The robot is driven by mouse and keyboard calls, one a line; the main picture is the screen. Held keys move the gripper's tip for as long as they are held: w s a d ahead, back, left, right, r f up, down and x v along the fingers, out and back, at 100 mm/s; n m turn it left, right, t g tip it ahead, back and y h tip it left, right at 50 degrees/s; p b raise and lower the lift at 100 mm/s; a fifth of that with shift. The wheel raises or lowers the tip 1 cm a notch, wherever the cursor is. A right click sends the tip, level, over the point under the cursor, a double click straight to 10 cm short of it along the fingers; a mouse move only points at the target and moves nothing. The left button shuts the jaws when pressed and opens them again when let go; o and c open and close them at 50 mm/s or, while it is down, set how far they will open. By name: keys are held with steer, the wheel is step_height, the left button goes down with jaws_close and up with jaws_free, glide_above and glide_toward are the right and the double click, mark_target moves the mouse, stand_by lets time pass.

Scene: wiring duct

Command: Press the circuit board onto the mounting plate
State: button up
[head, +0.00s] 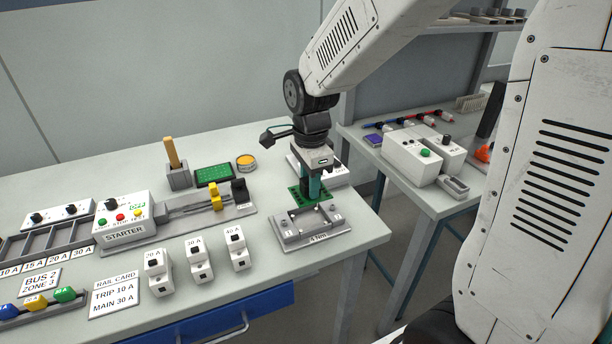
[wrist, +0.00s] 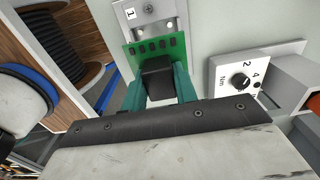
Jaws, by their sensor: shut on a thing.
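The circuit board (head: 297,193) is a small green board with dark parts, gripped in my gripper (head: 314,197). In the wrist view the board (wrist: 160,52) shows between the teal fingers of my gripper (wrist: 159,82), which are shut on a black block on it. The mounting plate (head: 287,233) is a grey metal plate with raised parts, near the table's right front corner. The board is above or at the back edge of the plate; I cannot tell whether they touch. Part of the plate (wrist: 150,8) shows beyond the board in the wrist view.
A white box with a dial (wrist: 240,80) stands close beside my gripper. Left of the plate are white breakers (head: 238,250), a rail with a yellow clip (head: 215,197) and the starter box (head: 124,220). The table's right edge is close to the plate.

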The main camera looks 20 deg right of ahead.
steer(key=shift+a+f, duration=0.1)
steer(key=shift+a, duration=0.05)
steer(key=shift+f, duration=0.25)
glide_above(309, 219)
steer(key=shift+f, duration=2.6)
steer(key=shift+f, duration=1)
steer(key=o, duration=1.1)
steer(key=shift+c, duration=0.2)
step_height(309, 219, up, 8)
steer(key=shift+f, duration=0.15)
